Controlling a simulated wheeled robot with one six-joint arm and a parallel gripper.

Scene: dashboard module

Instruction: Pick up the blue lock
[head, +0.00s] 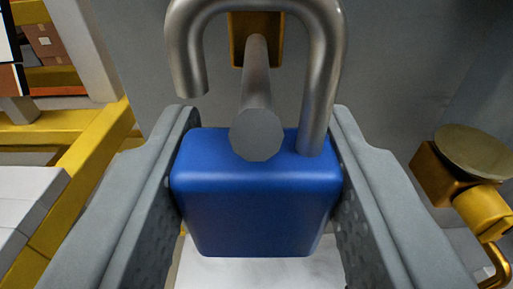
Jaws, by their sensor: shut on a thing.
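The blue lock (256,205) is a padlock with a blue body and a metal shackle (325,70), seen in the middle of the head view. The shackle is open: its left leg ends free above the body, and its right leg goes into the body. My gripper (257,195) is shut on the lock body, with one grey finger against each side. A grey metal peg (257,100) points toward the camera from a brass mount (240,40). It shows inside the shackle's loop, and its round end overlaps the top of the lock body.
A grey panel (400,70) stands behind the lock. A brass fitting with a round disc (475,155) and a bent rod sticks out at the right. Yellow beams (95,150), white boxes (25,205) and brown cartons are at the left.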

